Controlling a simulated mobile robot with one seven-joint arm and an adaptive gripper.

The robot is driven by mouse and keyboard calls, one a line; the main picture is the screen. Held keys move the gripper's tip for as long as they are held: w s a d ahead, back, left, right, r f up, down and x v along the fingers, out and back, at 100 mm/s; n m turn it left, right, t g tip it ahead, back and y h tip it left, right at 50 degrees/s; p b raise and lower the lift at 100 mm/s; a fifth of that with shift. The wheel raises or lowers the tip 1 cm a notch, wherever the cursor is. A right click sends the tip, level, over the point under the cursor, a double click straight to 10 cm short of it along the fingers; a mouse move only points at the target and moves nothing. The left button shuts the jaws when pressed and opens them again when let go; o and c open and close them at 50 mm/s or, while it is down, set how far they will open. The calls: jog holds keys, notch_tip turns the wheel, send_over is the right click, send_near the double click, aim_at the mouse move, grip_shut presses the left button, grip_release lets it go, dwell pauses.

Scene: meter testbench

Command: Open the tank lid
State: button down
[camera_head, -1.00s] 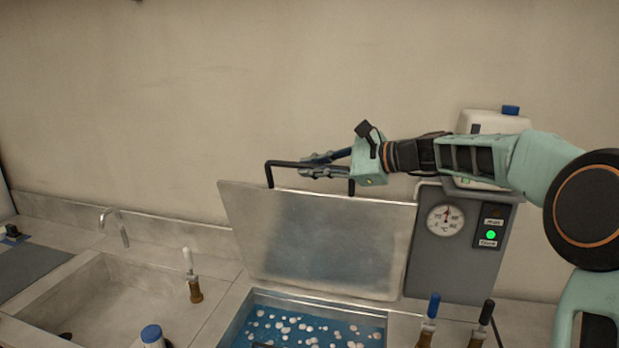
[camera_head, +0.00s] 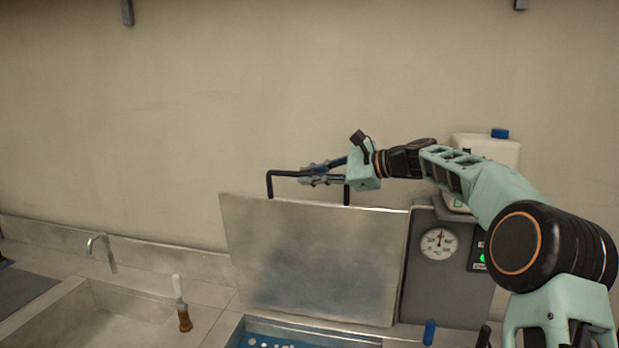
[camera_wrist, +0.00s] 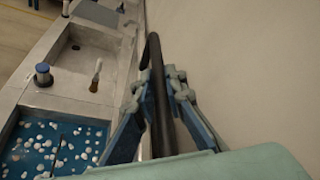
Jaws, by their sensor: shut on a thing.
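The tank lid (camera_head: 312,262) is a flat metal panel standing nearly upright at the back of the tank (camera_head: 290,330). The black bar handle (camera_head: 284,173) runs along the lid's top edge; it also shows in the wrist view (camera_wrist: 158,95). My gripper (camera_head: 312,174) is shut on the handle, with a finger on either side of the bar in the wrist view (camera_wrist: 158,88). The open tank holds blue liquid with several white floating balls, seen in the wrist view (camera_wrist: 50,145). The lid's lower edge meets the back of the tank.
A grey panel with a dial gauge (camera_head: 438,244) and green light stands right of the lid, with a white canister (camera_head: 487,150) behind. A brush-like tool (camera_head: 182,305) stands between the sink (camera_head: 95,318) and tank. The wall is close behind the lid.

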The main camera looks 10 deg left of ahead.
jog(key=c, duration=2)
grip_release()
jog(key=shift+o, duration=0.2)
jog(key=v, duration=1.2)
